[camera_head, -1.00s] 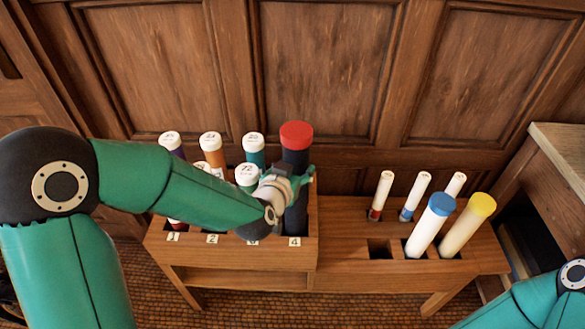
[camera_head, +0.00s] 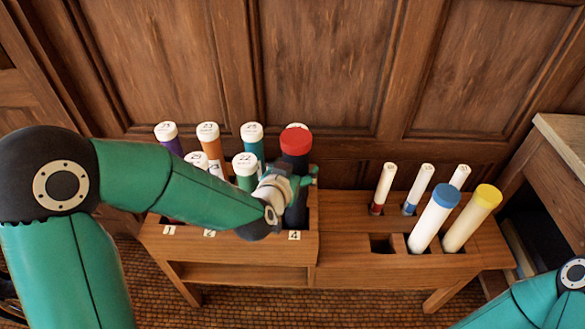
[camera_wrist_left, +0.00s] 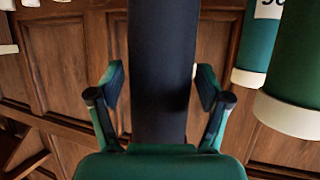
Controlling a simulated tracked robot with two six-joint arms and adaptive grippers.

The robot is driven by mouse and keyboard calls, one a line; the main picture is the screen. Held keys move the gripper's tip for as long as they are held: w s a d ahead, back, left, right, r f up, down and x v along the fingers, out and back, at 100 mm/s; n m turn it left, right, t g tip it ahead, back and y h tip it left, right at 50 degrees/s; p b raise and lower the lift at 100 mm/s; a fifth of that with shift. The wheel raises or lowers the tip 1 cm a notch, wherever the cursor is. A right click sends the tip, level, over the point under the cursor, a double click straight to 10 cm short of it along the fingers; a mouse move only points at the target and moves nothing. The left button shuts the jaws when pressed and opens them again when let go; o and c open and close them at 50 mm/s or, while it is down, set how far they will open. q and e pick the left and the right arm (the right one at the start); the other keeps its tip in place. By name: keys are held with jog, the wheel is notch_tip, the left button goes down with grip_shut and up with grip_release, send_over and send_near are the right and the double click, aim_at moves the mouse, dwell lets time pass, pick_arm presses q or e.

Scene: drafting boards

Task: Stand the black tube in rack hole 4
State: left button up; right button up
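The black tube (camera_head: 295,162) has a red cap (camera_head: 295,140) and stands upright at the right end of the numbered rack (camera_head: 245,247), behind the label 4 (camera_head: 294,236). Its lower end is hidden inside the rack. My left gripper (camera_head: 296,184) is around the tube below the cap. In the left wrist view the dark tube (camera_wrist_left: 160,70) passes between the two fingers (camera_wrist_left: 160,88), with a narrow gap on each side, so the gripper looks open. My right gripper is out of view; only part of my right arm shows at the lower right.
Tubes with white caps, such as the orange one (camera_head: 209,143) and the teal one (camera_head: 252,143), stand close to the left. A lower rack (camera_head: 345,262) on the right holds blue-capped (camera_head: 432,222), yellow-capped (camera_head: 470,222) and thin white tubes. A panelled wall stands behind.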

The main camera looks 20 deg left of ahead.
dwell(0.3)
pick_arm(q)
jog(key=v, duration=0.7)
jog(key=shift+s+r, duration=0.1)
jog(key=shift+s, duration=0.15)
dwell(0.4)
jog(key=s+d+f+g+h, duration=0.1)
jog(key=s+f+g, duration=0.2)
jog(key=f, duration=0.7)
jog(key=s+d+f+g+h, duration=0.15)
jog(key=f+g, duration=0.25)
jog(key=f, duration=0.7)
jog(key=s+d+f+n+g+h, duration=0.1)
jog(key=s+f+n+g, duration=0.35)
jog(key=s+f, duration=1)
notch_tip(320, 180, up, 19)
jog(key=m+p, duration=0.1)
jog(key=p, duration=0.8)
jog(key=m+g+p, duration=0.1)
jog(key=p, duration=0.7)
jog(key=shift+s+d+g+p, duration=0.1)
jog(key=shift+d+g+p, duration=0.15)
jog(key=shift+p, duration=0.15)
